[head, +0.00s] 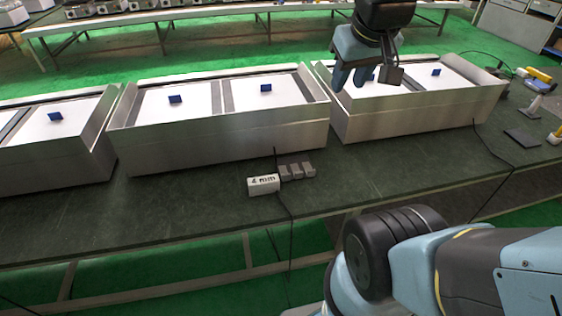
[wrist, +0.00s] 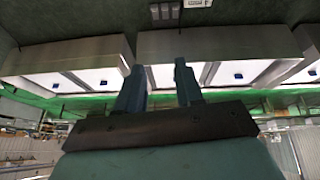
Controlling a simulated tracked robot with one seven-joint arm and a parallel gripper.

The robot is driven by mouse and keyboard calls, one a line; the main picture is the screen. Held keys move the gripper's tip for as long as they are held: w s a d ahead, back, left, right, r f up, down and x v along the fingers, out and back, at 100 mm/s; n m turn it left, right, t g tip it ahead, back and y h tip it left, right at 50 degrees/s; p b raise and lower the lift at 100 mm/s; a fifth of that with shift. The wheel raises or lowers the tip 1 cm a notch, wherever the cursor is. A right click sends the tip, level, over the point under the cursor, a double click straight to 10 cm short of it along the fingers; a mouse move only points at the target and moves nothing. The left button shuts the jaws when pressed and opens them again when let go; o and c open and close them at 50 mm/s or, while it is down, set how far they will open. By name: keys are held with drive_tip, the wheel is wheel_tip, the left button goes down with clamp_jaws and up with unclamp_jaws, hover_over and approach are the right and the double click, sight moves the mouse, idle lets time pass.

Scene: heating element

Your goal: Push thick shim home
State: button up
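My gripper (head: 350,76) hangs over the left part of the right-hand metal housing (head: 420,118) in the head view. In the wrist view my gripper (wrist: 158,78) has its two blue-grey fingers apart with nothing between them. A white block marked "4 mm" (head: 263,185) lies on the dark bench in front of the middle housing (head: 220,142). Several small grey blocks (head: 297,171) stand in a row beside it. They also show at the top of the wrist view (wrist: 165,11). I cannot tell which piece is the thick shim.
The housings hold white panels with small blue tabs (head: 266,88). Another housing (head: 60,165) stands at left. A cable (head: 291,225) runs over the bench's front edge. Hand tools (head: 538,76) lie at far right. The bench (head: 180,205) in front of the housings is mostly clear.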

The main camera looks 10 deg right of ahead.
drive_tip(key=w+f+n+g+h, duration=0.1)
drive_tip(key=w+f+n, duration=0.15)
drive_tip(key=w, duration=0.25)
drive_tip(key=w+f+n+g, duration=0.1)
drive_tip(key=w+f+n, duration=0.1)
drive_tip(key=w+f, duration=0.25)
drive_tip(key=n+g+y, duration=0.1)
drive_tip(key=n+g, duration=0.2)
drive_tip(key=n, duration=1)
hover_over(286, 172)
drive_tip(key=s, duration=0.4)
wheel_tip(286, 172, down, 30)
drive_tip(key=shift+m, duration=0.25)
drive_tip(key=f, duration=1.2)
drive_tip(key=shift+a+f, duration=0.4)
clamp_jaws()
drive_tip(key=shift+w, duration=0.1)
